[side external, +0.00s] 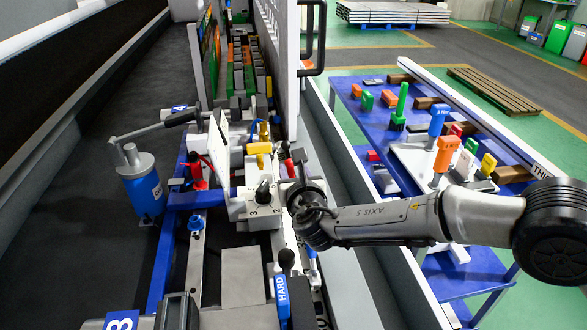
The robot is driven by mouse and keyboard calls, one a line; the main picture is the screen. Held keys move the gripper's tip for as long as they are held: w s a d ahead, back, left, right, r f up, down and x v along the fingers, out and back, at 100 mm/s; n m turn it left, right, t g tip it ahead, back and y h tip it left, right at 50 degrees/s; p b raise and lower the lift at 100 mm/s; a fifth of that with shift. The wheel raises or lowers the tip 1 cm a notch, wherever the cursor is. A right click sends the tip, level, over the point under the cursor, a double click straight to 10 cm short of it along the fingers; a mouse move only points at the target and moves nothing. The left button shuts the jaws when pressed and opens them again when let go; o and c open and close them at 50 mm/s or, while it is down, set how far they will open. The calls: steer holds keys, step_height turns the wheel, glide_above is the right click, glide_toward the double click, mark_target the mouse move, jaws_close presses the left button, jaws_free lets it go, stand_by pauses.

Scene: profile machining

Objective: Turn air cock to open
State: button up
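My arm reaches in from the right, and its dark wrist end stands over the machine, just right of a grey box with a black rotary knob (263,190) and numbers on its face. My gripper (298,160) points away from the camera; its fingers are small and partly hidden, so I cannot tell whether they are open or shut. A red handle (289,168) shows close beside it. A yellow handle (259,148) lies just left of it, with another yellow piece (263,130) behind. I cannot tell for certain which of these is the air cock.
A black-handled crank (150,130) on a blue cylinder stands at the left. A white panel (218,148) stands upright beside the box. A blue lever marked HARD (282,298) is in front. A blue table (440,275) with coloured tools is at the right.

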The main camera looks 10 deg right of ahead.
step_height(320, 180, up, 4)
steer(key=shift+f, duration=0.25)
steer(key=c, duration=0.5)
step_height(320, 180, up, 11)
steer(key=shift+f, duration=0.1)
jaws_close()
steer(key=s+d+f+m+g+y, duration=0.15)
steer(key=d+f+m+g, duration=0.4)
steer(key=m, duration=0.95)
steer(key=s+d+f+m+g+y, duration=0.15)
steer(key=d+f+m+g, duration=0.4)
steer(key=m, duration=1.05)
steer(key=w+r+m+t+y, duration=0.3)
steer(key=r+m+y, duration=0.6)
steer(key=m, duration=1)
step_height(320, 180, down, 10)
steer(key=w+r+g, duration=0.1)
steer(key=shift+h, duration=0.4)
steer(key=x, duration=1)
steer(key=shift+a+f, duration=0.25)
steer(key=shift+f, duration=0.05)
